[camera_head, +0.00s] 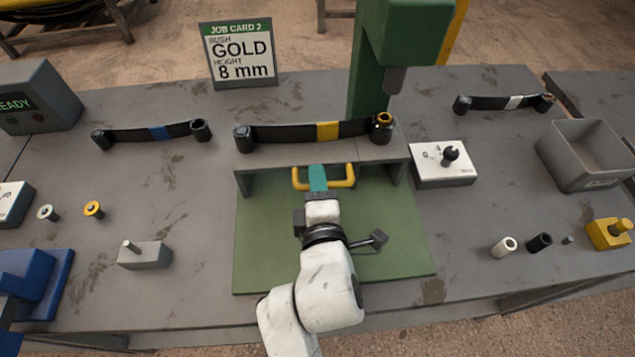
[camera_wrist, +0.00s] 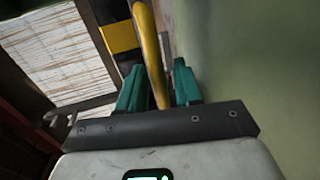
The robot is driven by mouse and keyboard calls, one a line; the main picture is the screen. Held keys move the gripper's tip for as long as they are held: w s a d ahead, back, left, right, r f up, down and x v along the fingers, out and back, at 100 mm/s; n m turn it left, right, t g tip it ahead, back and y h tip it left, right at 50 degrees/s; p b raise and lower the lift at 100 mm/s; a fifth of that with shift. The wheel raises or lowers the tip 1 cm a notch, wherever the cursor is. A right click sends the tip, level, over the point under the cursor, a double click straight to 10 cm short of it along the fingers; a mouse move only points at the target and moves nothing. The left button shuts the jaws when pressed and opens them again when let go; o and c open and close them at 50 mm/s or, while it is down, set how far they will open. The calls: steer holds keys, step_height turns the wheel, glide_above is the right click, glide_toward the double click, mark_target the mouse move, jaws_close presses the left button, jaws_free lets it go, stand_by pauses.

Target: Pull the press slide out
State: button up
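The press slide shows its yellow U-shaped handle (camera_head: 345,181) at the front of the grey press bed (camera_head: 375,152), above the green plate (camera_head: 390,235). My gripper (camera_head: 318,178) is at the middle of this handle, its teal fingers reaching over the crossbar. In the wrist view the yellow handle bar (camera_wrist: 151,50) runs between the two teal fingers (camera_wrist: 160,88). The bar is very close to the left finger; whether both fingers press on it I cannot tell. A black spring with a yellow band (camera_head: 290,133) lies on the bed, a gold bush (camera_head: 382,121) at its right end.
The green press column (camera_head: 370,80) stands behind the bed. A white switch box (camera_head: 443,170) is right of it. A grey block with a peg (camera_head: 146,254) stands left of the green plate. A grey bin (camera_head: 590,155) is far right. The front green plate is clear apart from my arm.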

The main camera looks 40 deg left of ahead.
jaws_close()
